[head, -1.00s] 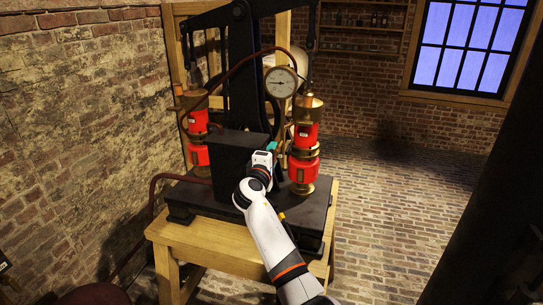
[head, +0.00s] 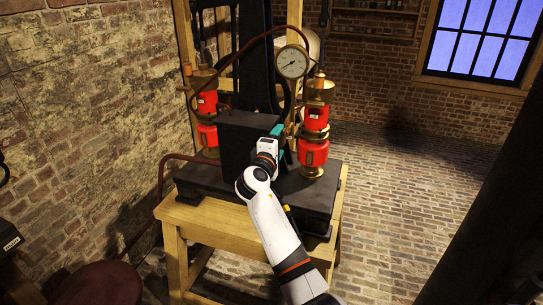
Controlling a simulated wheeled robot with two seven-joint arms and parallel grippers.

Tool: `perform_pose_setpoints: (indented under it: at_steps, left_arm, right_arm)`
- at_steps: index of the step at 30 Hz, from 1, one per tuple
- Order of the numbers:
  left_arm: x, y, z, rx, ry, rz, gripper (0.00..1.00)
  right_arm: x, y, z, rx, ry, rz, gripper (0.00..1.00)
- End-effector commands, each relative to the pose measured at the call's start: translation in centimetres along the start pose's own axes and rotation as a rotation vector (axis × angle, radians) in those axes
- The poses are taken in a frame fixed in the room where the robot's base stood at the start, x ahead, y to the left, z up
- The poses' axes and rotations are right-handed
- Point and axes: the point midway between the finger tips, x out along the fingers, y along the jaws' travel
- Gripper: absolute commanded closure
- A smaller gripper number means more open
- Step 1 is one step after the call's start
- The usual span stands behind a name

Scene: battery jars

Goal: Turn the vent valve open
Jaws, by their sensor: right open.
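My right gripper (head: 279,142) has teal fingertips and is open. It is at the right side of the dark upright block (head: 243,145), just left of the right red-and-brass jar (head: 313,152); whether it touches anything I cannot tell. I cannot make out the vent valve for certain; the gripper and wrist cover part of this area. A second red-and-brass jar (head: 207,105) stands at the left. A round white gauge (head: 292,62) sits above the gripper, with a dark red pipe arching over to it. My left gripper is out of view.
The apparatus stands on a black base (head: 318,195) on a wooden table (head: 205,227). A rough brick wall (head: 80,110) is close on the left. A dark round seat-like thing (head: 95,285) is at the lower left. Brick floor (head: 405,200) is open to the right.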

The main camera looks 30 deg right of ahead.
Motion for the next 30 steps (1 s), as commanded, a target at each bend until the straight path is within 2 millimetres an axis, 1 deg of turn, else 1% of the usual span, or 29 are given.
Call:
perform_pose_setpoints:
  at_steps: [1, 6, 9, 12, 17, 30]
  left_arm:
    - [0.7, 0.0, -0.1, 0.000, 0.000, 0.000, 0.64]
    - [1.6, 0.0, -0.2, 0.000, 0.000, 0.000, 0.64]
    - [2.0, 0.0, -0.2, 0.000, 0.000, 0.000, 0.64]
    - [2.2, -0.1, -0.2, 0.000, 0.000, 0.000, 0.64]
    - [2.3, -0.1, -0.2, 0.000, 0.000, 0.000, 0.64]
    - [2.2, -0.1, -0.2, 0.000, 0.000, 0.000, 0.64]
  right_arm:
    - [-1.3, 0.5, 0.1, 0.002, -0.002, 0.001, 0.31]
    - [-4.9, 0.4, 0.0, 0.002, -0.001, 0.001, 0.31]
    - [-6.5, 0.2, 0.0, 0.001, -0.001, -0.001, 0.31]
    - [-7.5, 0.2, 0.0, 0.000, 0.000, 0.000, 0.31]
    - [-8.2, 0.0, -0.1, 0.000, 0.001, 0.000, 0.31]
    - [-8.2, 0.0, -0.1, -0.001, 0.001, -0.001, 0.31]
